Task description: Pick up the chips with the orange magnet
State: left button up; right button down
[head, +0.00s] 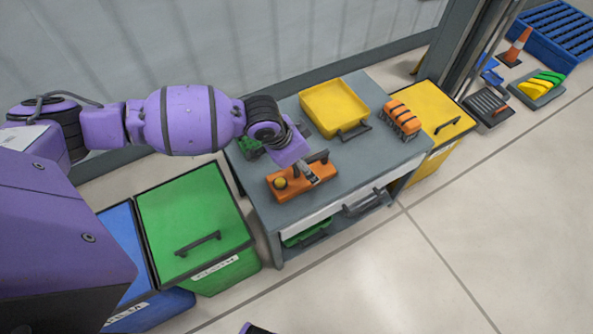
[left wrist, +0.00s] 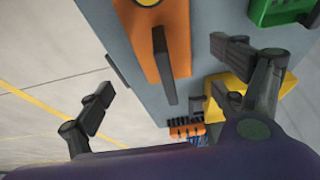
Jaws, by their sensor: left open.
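The orange magnet (head: 285,187) is an orange block with a dark bar handle on top, lying on the grey workbench (head: 352,167). In the left wrist view the orange magnet (left wrist: 178,35) is at the top, its dark handle (left wrist: 164,65) pointing down the picture. My left gripper (head: 308,170) is over the magnet from above. In the left wrist view my left gripper (left wrist: 165,85) has its fingers wide apart, one on each side of the handle, with no grip visible. I cannot make out any chips. My right gripper does not show.
On the bench are a yellow tray (head: 335,105), an orange ribbed block with dark bristles (head: 400,118) and a green bin (left wrist: 285,10), partly hidden behind my arm in the head view. Green (head: 190,215) and yellow (head: 430,100) lidded bins flank the bench. The floor in front is clear.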

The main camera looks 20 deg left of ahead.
pick_arm(q)
jog(key=x, duration=0.2)
jog(key=b+x, duration=0.1)
jog(key=x, duration=0.1)
jog(key=a+x, duration=0.1)
jog(key=x, duration=0.1)
jog(key=shift+w+d+f+b, duration=0.1)
jog(key=shift+f+b, duration=0.25)
jog(key=shift+w+d+f, duration=0.1)
jog(key=shift+w+f, duration=0.1)
jog(key=shift+f, duration=0.25)
jog(key=c, duration=2.2)
jog(key=shift+w+r, duration=0.1)
jog(key=shift+r, duration=0.05)
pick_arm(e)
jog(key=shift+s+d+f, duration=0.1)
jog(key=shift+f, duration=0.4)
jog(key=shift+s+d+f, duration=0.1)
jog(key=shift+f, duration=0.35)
